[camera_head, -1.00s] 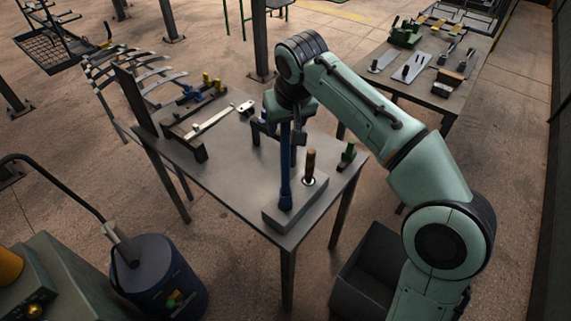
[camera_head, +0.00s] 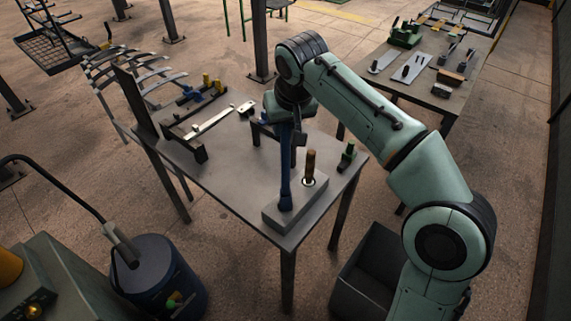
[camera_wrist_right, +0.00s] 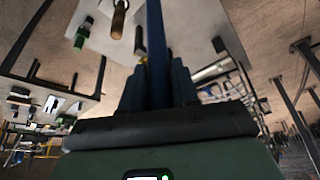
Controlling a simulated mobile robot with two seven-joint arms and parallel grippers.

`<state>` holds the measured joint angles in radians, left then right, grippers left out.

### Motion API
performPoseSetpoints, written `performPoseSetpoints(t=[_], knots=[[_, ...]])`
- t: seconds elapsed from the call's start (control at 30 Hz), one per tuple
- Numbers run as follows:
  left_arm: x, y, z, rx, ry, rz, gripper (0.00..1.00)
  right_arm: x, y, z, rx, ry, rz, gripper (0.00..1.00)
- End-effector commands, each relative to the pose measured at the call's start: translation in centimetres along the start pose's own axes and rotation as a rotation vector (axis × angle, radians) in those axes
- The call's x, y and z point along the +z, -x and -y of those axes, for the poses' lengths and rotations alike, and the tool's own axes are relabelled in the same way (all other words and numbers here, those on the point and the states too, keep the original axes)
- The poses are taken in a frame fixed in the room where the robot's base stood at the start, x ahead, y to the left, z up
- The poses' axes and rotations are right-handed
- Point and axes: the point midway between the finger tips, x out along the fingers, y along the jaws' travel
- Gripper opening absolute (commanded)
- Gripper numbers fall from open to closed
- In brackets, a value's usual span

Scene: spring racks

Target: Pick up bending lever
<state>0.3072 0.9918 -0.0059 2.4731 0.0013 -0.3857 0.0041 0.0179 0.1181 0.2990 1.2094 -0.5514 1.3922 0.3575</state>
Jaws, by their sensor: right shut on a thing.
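The bending lever, a long blue bar (camera_head: 285,175), stands upright at the near end of the table, its lower end at a grey block (camera_head: 270,215). Whether it sits in the block or just above it I cannot tell. My right gripper (camera_head: 286,124) is at the lever's upper end, pointing down, and is shut on it. In the right wrist view the blue bar (camera_wrist_right: 155,45) runs between the dark fingers of my right gripper (camera_wrist_right: 158,82). My left gripper is not in view.
On the table (camera_head: 225,178), a brown-handled tool (camera_head: 309,165) stands close right of the lever, with a green clamp-like piece (camera_head: 347,154) beyond it. A dark frame with a pale bar (camera_head: 212,119) lies at the back left. A dark bin (camera_head: 375,265) stands below right.

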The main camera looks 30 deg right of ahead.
Motion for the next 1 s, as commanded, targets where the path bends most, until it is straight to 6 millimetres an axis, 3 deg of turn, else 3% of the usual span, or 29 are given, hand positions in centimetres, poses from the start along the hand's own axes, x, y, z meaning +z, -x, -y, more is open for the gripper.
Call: performPoseSetpoints(t=[0.8,1.0], knots=[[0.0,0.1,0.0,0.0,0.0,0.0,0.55,-0.1,0.3,0.0,-0.002,-0.001,-0.006,0.0],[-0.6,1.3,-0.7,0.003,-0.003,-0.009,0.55,-1.1,2.5,0.1,-0.003,-0.001,-0.01,0.0]])
